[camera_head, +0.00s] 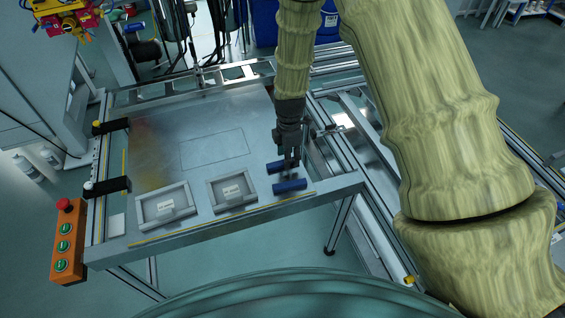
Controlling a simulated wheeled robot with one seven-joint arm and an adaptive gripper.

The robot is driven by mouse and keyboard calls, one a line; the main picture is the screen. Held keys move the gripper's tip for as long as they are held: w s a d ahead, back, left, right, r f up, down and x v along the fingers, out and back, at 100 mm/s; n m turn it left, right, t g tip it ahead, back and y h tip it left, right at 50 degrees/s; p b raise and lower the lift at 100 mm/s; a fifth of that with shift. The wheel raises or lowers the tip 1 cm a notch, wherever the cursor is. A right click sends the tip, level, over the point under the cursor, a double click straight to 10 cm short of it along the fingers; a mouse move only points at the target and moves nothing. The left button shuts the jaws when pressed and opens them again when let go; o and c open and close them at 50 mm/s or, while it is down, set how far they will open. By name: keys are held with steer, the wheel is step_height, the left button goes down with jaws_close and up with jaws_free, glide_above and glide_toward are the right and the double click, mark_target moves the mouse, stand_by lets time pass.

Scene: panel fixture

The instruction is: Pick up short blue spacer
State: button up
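Two blue cylindrical spacers lie on their sides at the right front of the metal panel table (150,125). The nearer blue spacer (289,186) shows along its full length. The farther blue spacer (275,167) is partly hidden behind my gripper, so I cannot tell which one is shorter. My gripper (288,163) points down at the farther spacer, just beyond the nearer one. Its fingers are small and dark here, and I cannot tell whether they are open or touch a spacer.
Two grey trays with white labels, a left tray (143,208) and a right tray (214,199), stand left of the spacers. Black clamps (113,186) sit at the table's left edge. An orange button box (66,242) hangs at the front left corner. The panel's middle is clear.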

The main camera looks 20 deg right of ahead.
steer(key=shift+f, duration=0.8)
jaws_close()
steer(key=shift+r, duration=0.15)
